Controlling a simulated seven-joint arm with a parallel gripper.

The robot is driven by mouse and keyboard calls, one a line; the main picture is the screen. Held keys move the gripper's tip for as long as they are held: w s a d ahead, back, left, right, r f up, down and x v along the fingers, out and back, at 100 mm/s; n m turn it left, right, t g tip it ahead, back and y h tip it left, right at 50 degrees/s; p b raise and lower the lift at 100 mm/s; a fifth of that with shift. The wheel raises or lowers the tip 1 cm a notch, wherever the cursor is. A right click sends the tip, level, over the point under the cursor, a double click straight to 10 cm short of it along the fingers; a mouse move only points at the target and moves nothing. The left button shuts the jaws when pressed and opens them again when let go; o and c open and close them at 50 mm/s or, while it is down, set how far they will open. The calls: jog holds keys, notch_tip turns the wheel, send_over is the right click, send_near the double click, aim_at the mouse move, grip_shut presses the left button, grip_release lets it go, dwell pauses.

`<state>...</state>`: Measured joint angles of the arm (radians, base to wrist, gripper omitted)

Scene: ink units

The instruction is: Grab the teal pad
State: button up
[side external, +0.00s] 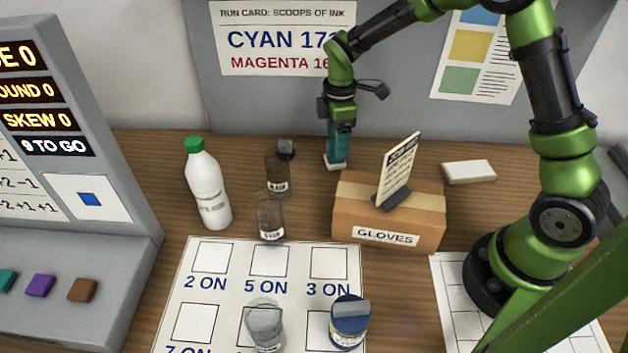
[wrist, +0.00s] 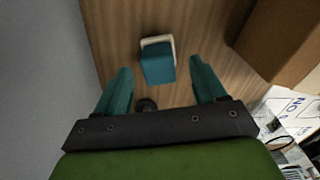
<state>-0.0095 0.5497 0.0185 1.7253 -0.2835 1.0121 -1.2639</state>
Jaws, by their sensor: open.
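A teal pad (wrist: 158,66) with a cream edge along its far side sits on the wooden table in the wrist view. In the side external view its pale edge (side external: 335,164) shows at the foot of my gripper (side external: 337,148), and the rest blends with the teal fingers. My gripper points down behind the gloves box. In the wrist view its two fingers stand apart, one on each side of the pad in the picture, with gaps. I cannot tell whether the fingertips are down at the pad's height. Nothing is held.
The cardboard gloves box (side external: 388,218) with a card standing on it is close in front. A white bottle (side external: 207,188), dark jars (side external: 270,217) and a small dark object (side external: 285,149) stand left. The grey board (side external: 270,100) rises behind. A white block (side external: 468,172) lies right.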

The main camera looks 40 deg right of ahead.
notch_tip(320, 180, down, 4)
jog(key=shift+w+r, duration=0.1)
jog(key=c, duration=1.1)
